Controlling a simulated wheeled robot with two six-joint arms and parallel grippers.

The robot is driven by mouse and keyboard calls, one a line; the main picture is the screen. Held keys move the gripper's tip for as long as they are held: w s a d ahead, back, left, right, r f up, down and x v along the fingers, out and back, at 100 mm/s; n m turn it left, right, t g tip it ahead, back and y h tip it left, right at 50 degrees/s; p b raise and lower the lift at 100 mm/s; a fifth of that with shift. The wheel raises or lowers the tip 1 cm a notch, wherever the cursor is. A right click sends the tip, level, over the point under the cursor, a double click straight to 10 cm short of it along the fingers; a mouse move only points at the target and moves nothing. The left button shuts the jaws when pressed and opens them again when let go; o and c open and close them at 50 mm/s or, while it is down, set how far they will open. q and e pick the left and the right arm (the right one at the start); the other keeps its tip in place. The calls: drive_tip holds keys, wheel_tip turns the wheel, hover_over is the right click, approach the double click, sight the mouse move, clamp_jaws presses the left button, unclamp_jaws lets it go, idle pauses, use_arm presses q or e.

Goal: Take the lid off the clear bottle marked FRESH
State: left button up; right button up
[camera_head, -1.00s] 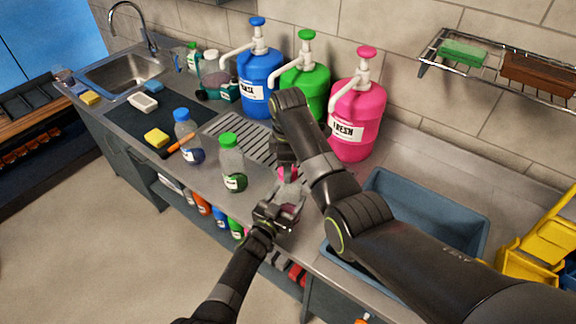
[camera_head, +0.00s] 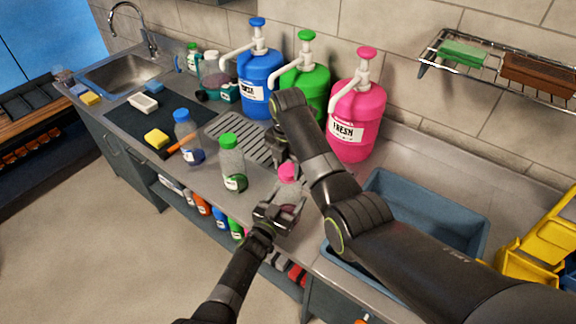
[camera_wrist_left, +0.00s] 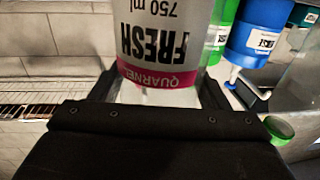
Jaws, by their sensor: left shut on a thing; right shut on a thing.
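The clear bottle marked FRESH (camera_wrist_left: 160,45) fills the upper middle of the left wrist view, its label upside down there with a pink band. In the head view, the bottle (camera_head: 287,190) is upright just above the counter's front edge, partly hidden by my left gripper (camera_head: 281,212), which is shut around its body. Its pink lid (camera_head: 288,171) shows at the top. My right gripper (camera_head: 284,162) comes down from above and is shut on the lid. Its fingertips are partly hidden, and I cannot tell whether there is a gap between lid and bottle.
Bottles with a green cap (camera_head: 231,165) and a blue cap (camera_head: 187,138) stand to the left. Blue (camera_head: 257,75), green (camera_head: 309,92) and pink (camera_head: 352,125) pump jugs line the wall. A blue-grey tub (camera_head: 430,215) is at right, under my right arm.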

sight(288, 169)
drive_tip(key=shift+r, duration=0.15)
drive_tip(key=shift+r, duration=0.9)
drive_tip(key=shift+r, duration=2.05)
use_arm(q)
drive_tip(key=o, duration=1.9)
drive_tip(key=shift+o, duration=0.2)
